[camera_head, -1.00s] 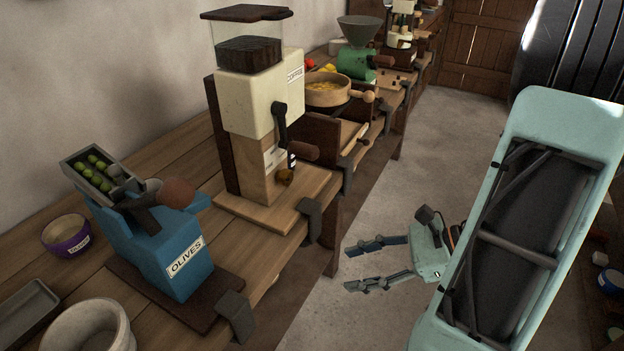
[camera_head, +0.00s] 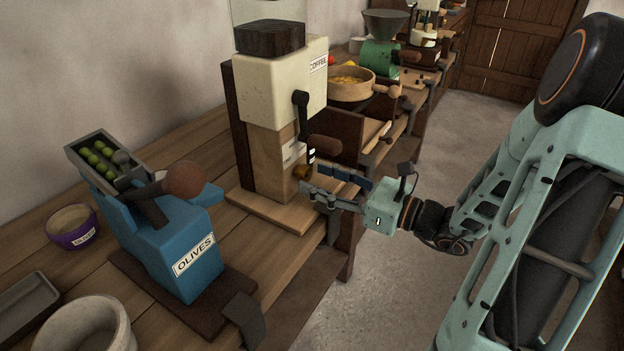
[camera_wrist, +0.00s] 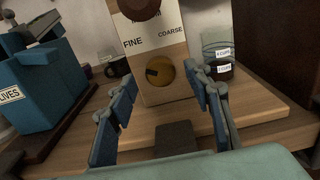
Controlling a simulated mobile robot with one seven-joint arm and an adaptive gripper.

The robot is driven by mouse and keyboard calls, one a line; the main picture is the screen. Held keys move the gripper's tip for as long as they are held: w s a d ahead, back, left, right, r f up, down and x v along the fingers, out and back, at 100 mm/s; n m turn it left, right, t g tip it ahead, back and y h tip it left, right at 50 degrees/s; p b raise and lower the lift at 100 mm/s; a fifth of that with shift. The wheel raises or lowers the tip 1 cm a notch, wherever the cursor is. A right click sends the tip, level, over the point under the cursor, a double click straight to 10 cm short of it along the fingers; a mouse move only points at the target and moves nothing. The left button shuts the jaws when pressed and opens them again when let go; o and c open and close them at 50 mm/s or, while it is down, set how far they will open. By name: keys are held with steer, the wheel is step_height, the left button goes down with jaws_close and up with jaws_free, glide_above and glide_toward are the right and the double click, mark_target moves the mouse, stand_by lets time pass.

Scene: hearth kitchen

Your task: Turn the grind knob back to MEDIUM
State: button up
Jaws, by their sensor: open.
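The cream and wood coffee grinder (camera_head: 283,85) stands on its wooden base at the bench edge. Its brass grind knob (camera_wrist: 160,72) is low on the front, centred in the wrist view, with a dark mark toward its left side. FINE is printed at upper left and COARSE at upper right; the label between them is partly hidden by the crank's wooden handle (camera_wrist: 138,8). In the head view the knob (camera_head: 301,171) shows beside my fingertips. My gripper (camera_head: 312,181) is open, its fingers on either side of the knob in the wrist view; contact cannot be told.
A blue olive press (camera_head: 175,245) stands left of the grinder. The crank handle (camera_head: 324,145) hangs just above my fingers. A dark clamp (camera_wrist: 175,138) grips the base's front edge. A labelled glass (camera_wrist: 217,55) stands behind at right. The floor (camera_head: 400,290) is clear.

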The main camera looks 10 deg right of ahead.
steer(key=shift+x, duration=1.15)
steer(key=c, duration=1.1)
steer(key=shift+c, duration=0.2)
